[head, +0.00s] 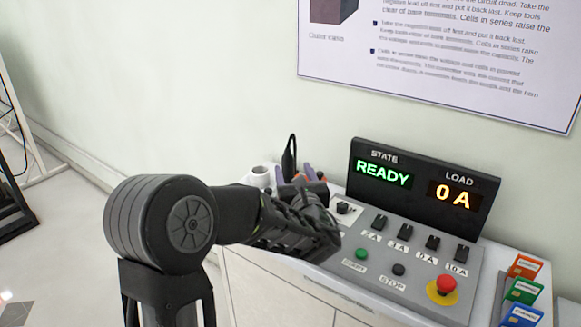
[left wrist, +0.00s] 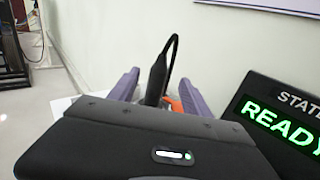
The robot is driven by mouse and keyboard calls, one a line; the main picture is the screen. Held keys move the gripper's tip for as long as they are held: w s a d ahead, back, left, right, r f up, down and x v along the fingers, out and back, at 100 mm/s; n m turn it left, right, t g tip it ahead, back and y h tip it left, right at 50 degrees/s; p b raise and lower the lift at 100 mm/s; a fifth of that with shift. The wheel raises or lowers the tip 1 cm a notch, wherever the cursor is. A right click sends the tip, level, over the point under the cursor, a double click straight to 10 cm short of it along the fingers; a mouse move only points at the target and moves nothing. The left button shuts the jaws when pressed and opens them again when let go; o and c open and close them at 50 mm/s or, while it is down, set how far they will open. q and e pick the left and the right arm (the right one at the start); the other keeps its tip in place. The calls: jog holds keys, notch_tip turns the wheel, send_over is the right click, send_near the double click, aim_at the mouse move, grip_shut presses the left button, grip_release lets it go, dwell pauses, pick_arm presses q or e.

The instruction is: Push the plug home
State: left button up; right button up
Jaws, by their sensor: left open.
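The plug (left wrist: 154,82) is black, with a black cable looping up from its top; the looped cable also shows in the head view (head: 289,160). My left gripper (head: 293,173) is open, with one purple finger on each side of the plug. In the left wrist view the fingers of the left gripper (left wrist: 156,88) stand apart, with gaps beside the plug. The plug's lower end and any socket under it are hidden behind my wrist, so I cannot tell how deep it sits. My right gripper is not in view.
A grey control panel (head: 376,274) with switches and a red stop button (head: 446,285) stands right of my gripper. Its display (head: 424,188) reads READY and 0 A. A white mug (head: 260,177) is just left. Coloured cards (head: 523,290) stand at the right edge.

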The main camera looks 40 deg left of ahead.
pick_arm(q)
jog(key=shift+v, duration=0.8)
dwell(0.4)
